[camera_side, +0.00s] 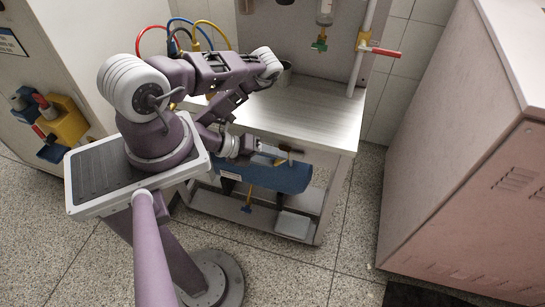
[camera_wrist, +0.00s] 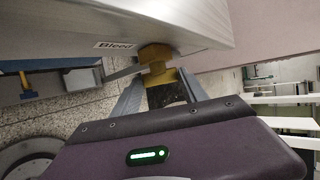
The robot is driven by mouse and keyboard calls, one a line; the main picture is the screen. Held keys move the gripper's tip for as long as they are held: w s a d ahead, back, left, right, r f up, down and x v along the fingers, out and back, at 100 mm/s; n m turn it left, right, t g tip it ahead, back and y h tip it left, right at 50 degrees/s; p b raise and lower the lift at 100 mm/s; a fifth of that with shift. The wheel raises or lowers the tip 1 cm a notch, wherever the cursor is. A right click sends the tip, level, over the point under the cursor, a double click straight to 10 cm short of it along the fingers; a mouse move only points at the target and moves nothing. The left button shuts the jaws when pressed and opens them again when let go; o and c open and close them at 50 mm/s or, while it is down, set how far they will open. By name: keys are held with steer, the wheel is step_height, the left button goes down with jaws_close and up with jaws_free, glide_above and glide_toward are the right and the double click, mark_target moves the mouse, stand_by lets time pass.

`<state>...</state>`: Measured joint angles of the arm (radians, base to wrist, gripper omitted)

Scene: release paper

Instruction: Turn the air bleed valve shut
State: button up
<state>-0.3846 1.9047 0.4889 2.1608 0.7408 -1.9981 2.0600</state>
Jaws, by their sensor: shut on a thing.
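The air bleed valve (camera_wrist: 155,56) is a yellow, brass-like fitting beside a white "Bleed" label (camera_wrist: 116,45) in the wrist view. It sticks out from a grey metal surface. My gripper (camera_wrist: 162,84) is shut on the valve's yellow lower part, with one grey finger on each side. The fingers partly hide that part, and the turn angle of the valve is hard to read. In the side view my gripper (camera_side: 279,155) is at the front edge of the metal bench, just above a blue cylinder (camera_side: 275,176). The valve is too small to make out clearly there.
The steel bench top (camera_side: 290,105) is mostly clear. A red-handled valve (camera_side: 384,52) is on a white pipe at the back right. A large pinkish cabinet (camera_side: 470,160) stands at the right, with open floor between. A grey box (camera_side: 293,224) lies on the lower shelf.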

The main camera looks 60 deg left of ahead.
steer(key=shift+d, duration=0.1)
steer(key=o, duration=1.4)
steer(key=shift+s, duration=0.1)
